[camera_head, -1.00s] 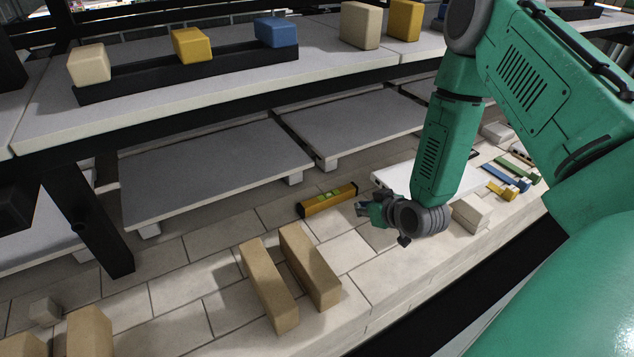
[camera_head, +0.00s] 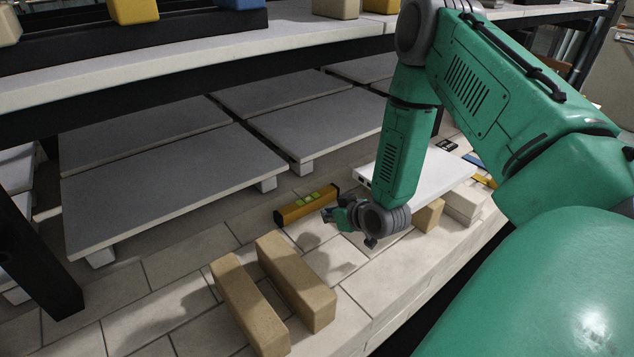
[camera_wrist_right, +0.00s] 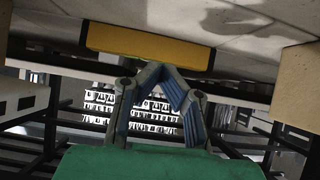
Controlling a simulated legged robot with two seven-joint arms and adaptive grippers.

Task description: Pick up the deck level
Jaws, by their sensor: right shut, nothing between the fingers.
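The deck level is a yellow-orange bar with green vials and dark ends (camera_head: 307,206). It lies on the pale brick deck in the middle of the head view. It also shows as a yellow bar in the wrist view (camera_wrist_right: 148,45). My right gripper (camera_head: 328,215) is shut and empty, just right of and nearer than the level, apart from it as far as I can tell. In the wrist view the closed fingertips (camera_wrist_right: 163,68) point toward the level's long side. My left gripper is not in view.
Two tan bricks (camera_head: 297,283) (camera_head: 250,305) stand left of and nearer than the gripper. A white slab (camera_head: 430,172) and small blocks (camera_head: 462,203) lie to the right. Grey shelf plates (camera_head: 170,185) sit low behind the level. A shelf (camera_head: 200,75) overhangs at the back.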

